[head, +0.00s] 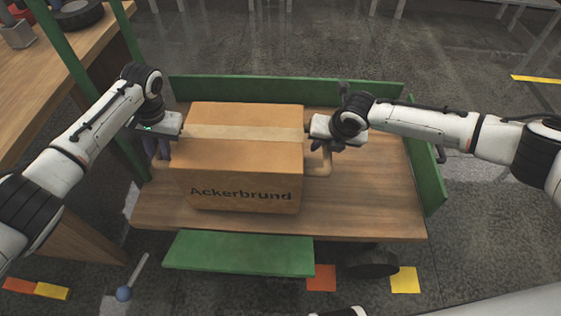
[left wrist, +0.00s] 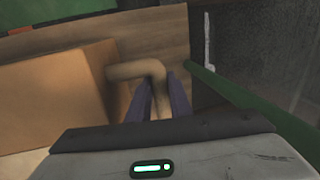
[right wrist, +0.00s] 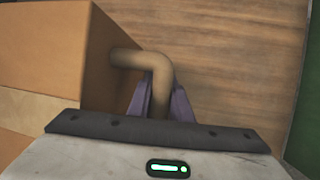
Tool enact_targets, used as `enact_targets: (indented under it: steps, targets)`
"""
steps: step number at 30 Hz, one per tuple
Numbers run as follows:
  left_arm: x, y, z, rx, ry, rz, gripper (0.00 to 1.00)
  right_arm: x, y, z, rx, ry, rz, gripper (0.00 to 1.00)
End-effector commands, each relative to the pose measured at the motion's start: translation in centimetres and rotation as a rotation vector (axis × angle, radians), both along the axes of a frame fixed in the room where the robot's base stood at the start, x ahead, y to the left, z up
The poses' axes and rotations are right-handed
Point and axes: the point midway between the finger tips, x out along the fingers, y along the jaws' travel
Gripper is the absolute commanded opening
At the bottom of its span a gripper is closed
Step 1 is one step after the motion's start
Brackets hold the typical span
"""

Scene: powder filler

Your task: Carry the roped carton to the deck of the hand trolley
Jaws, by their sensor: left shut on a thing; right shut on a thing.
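The roped carton (head: 240,165) is a brown box with a pale tape strip and the word Ackerbrund on its front. It is upright over the wooden deck (head: 370,205) of the hand trolley; I cannot tell whether its base touches the deck. My left gripper (head: 160,150) is shut on the rope handle at the carton's left side, and this handle (left wrist: 138,71) shows between the fingers in the left wrist view. My right gripper (head: 325,146) is shut on the other rope handle (right wrist: 145,62) at the right side. The carton's underside is hidden.
Green boards edge the deck at the back (head: 340,93), the right (head: 428,175) and the front (head: 240,253). A wooden workbench (head: 55,90) with green posts stands at the left. Bare deck shows right of the carton.

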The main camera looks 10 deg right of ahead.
Motion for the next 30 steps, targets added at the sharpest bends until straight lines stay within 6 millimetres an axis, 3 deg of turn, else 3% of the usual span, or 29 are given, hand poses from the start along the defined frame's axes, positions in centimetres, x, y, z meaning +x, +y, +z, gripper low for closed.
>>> enact_targets:
  steps: [10,11,14,24,30]
  targets:
    - [0.4,0.1,-1.2,0.001,-0.011,0.000,0.00,0.5,0.0,-1.0,0.004,-0.014,-0.001,0.00]
    - [0.0,0.1,-1.6,0.002,-0.001,0.002,0.22,0.0,-0.2,-1.7,-0.002,0.001,-0.002,0.22]
    - [0.0,0.1,-1.6,0.002,0.000,0.001,0.37,0.0,-0.1,-1.6,-0.002,0.001,-0.002,0.37]
    - [0.0,-0.1,-1.3,0.000,-0.001,0.000,0.37,0.0,0.0,-1.6,-0.001,0.000,0.000,0.37]
    - [0.0,-0.6,1.5,0.000,-0.004,-0.001,0.37,0.0,0.0,-1.6,0.000,0.000,0.000,0.37]
